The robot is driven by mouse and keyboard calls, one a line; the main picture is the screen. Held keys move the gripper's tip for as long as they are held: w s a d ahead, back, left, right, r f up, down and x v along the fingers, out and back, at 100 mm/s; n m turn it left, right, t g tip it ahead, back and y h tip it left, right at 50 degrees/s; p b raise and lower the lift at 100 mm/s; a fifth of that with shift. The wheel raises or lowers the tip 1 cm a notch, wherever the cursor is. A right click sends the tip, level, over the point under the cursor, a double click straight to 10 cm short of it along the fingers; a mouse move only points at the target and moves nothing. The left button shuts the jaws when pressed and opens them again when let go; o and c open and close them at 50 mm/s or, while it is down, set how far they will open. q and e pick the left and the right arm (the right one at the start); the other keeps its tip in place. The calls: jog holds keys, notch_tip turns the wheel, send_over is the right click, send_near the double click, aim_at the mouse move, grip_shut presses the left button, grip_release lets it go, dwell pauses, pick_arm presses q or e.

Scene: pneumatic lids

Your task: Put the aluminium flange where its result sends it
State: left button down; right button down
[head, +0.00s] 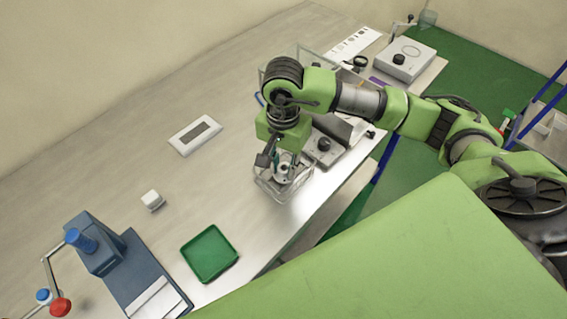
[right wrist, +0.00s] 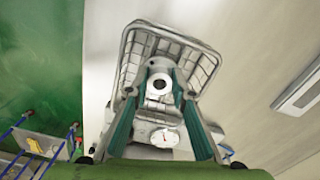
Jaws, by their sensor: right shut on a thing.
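My right gripper (head: 282,163) points down over a clear or wire-sided basket (head: 264,187) near the table's front edge. It is shut on the aluminium flange, a silver ring-like part with a central hole, which shows between the fingers in the right wrist view (right wrist: 160,83). The basket's grid wall and rim also show there (right wrist: 205,66), around and beyond the flange. I cannot tell whether the flange touches the basket floor. My left gripper is not in view.
A green tray (head: 209,253) lies left of the basket. A blue-grey device (head: 94,244), a white block (head: 151,199) and a white panel with a dark slot (head: 195,135) stand farther left. A grey box with a knob (head: 404,61) stands at the far end. Mid-table is clear.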

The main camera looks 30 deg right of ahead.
aim_at(284, 169)
jog(key=shift+f, duration=0.1)
jog(key=shift+f+b, duration=0.2)
jog(key=shift+b, duration=0.15)
jog(key=c, duration=1.8)
grip_release()
jog(key=shift+o, duration=0.2)
jog(key=shift+r, duration=0.1)
jog(key=shift+r+p, duration=0.2)
jog(key=shift+p, duration=0.15)
notch_tip(284, 169, up, 12)
jog(key=b, duration=0.2)
